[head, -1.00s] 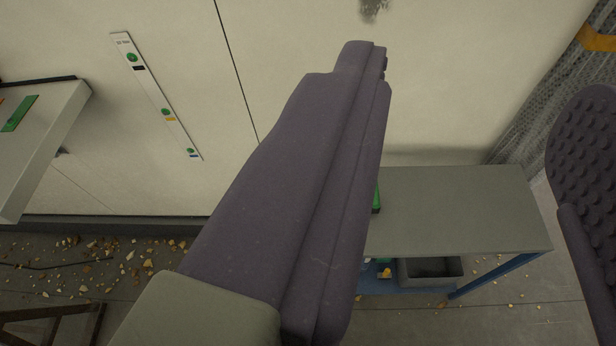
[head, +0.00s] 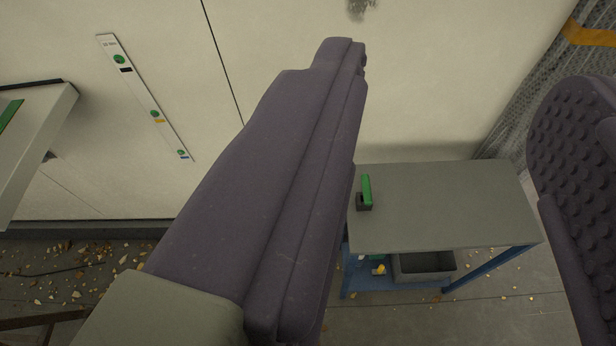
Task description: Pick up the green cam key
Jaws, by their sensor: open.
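The green cam key (head: 367,190) stands as a small green bar on the left part of a grey table top. A small dark block or holder (head: 364,204) is at its lower end; I cannot tell whether it is joined to the key. My gripper (head: 465,75) is open, with one large purple-grey finger across the middle of the view and the other, with a studded pad, at the right edge. The key shows just right of the middle finger, below and beyond it, apart from it. Nothing is between the fingers.
The grey table (head: 450,205) has a bare top to the right of the key. A dark bin (head: 424,266) is on the blue shelf below. A grey ledge (head: 38,135) with a green strip (head: 9,112) is at the left. A pale wall is behind; debris litters the floor.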

